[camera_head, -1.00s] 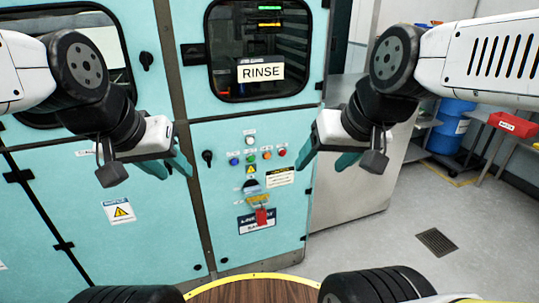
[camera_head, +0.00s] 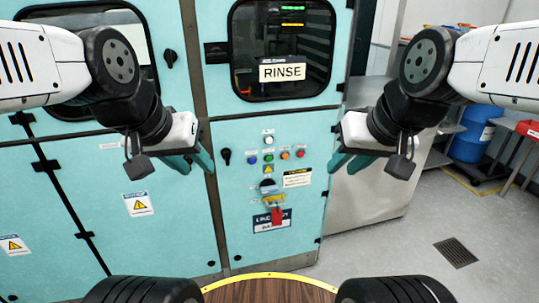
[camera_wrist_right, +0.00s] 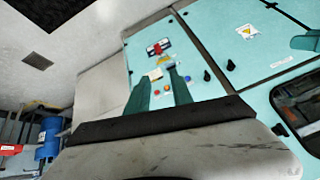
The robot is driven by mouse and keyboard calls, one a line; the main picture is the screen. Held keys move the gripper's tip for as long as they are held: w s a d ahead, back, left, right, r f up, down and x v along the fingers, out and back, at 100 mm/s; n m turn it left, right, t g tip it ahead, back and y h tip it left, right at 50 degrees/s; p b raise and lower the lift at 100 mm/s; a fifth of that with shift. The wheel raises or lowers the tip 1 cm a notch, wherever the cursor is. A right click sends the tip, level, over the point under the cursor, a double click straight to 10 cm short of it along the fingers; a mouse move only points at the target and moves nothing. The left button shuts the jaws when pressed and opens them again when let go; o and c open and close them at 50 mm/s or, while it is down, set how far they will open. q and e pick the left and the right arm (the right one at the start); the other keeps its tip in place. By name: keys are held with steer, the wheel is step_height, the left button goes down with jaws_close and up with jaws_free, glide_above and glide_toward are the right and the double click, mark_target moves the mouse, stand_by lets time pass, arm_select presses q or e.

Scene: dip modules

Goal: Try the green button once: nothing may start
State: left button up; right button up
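The green button (camera_head: 268,158) sits in a row of small buttons on the teal cabinet's control panel, below the RINSE window. A blue button (camera_head: 252,160) is left of it, an orange (camera_head: 285,155) and a red one (camera_head: 300,153) right of it, a white one (camera_head: 268,139) above. A red tag (camera_head: 277,215) hangs below on a yellow piece (camera_head: 272,201). My left gripper (camera_head: 195,164) is empty, left of the panel, its teal fingers apart. My right gripper (camera_head: 346,163) is right of the panel, open and empty; its spread fingers also show in the right wrist view (camera_wrist_right: 160,92).
A black knob (camera_head: 225,156) is left of the buttons. The RINSE sign (camera_head: 282,72) is on the dark window above. A blue drum (camera_head: 472,132) and a red bin (camera_head: 528,129) stand at the right. The floor at the right is clear around a drain (camera_head: 456,252).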

jaws_close()
stand_by(1.4)
